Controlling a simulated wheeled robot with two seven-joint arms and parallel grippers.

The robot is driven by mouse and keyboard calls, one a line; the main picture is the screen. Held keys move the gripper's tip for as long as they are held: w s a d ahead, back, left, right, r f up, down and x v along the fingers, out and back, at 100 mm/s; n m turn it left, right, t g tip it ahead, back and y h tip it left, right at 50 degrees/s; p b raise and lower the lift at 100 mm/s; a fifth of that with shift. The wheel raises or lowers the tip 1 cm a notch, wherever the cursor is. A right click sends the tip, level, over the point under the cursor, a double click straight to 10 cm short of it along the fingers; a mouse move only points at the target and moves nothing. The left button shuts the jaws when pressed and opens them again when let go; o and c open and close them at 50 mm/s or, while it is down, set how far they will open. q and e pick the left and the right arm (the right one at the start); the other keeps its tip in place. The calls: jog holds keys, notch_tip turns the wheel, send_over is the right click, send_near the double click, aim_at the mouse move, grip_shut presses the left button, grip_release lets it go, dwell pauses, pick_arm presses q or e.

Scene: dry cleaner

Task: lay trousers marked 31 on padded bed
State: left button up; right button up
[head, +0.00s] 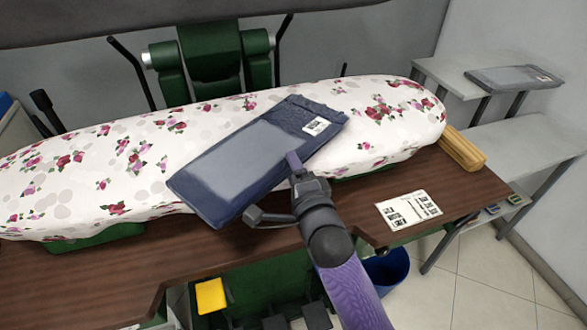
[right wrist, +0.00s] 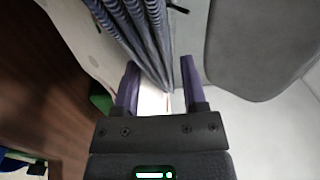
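Folded dark blue trousers (head: 240,160) lie slantwise across the flower-patterned padded bed (head: 70,180). Their near left corner reaches past the bed's front edge. A white tag (head: 316,126) is on their far right end; its number is too small to read. My right gripper (head: 292,165) is at the trousers' near right edge. In the right wrist view its purple fingers (right wrist: 160,80) stand apart, with the striped folded layers of the trousers (right wrist: 140,35) just beyond them. I cannot tell whether they touch the cloth. My left gripper is not in view.
A second folded grey garment (head: 513,77) with a tag lies on the grey shelf (head: 450,72) at the right. A printed card (head: 408,210) lies on the brown table (head: 470,195). A wooden block (head: 461,149) is by the bed's right end. A blue bin (head: 388,268) stands below.

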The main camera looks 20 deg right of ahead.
jog(key=shift+o, duration=0.4)
jog(key=shift+r, duration=0.1)
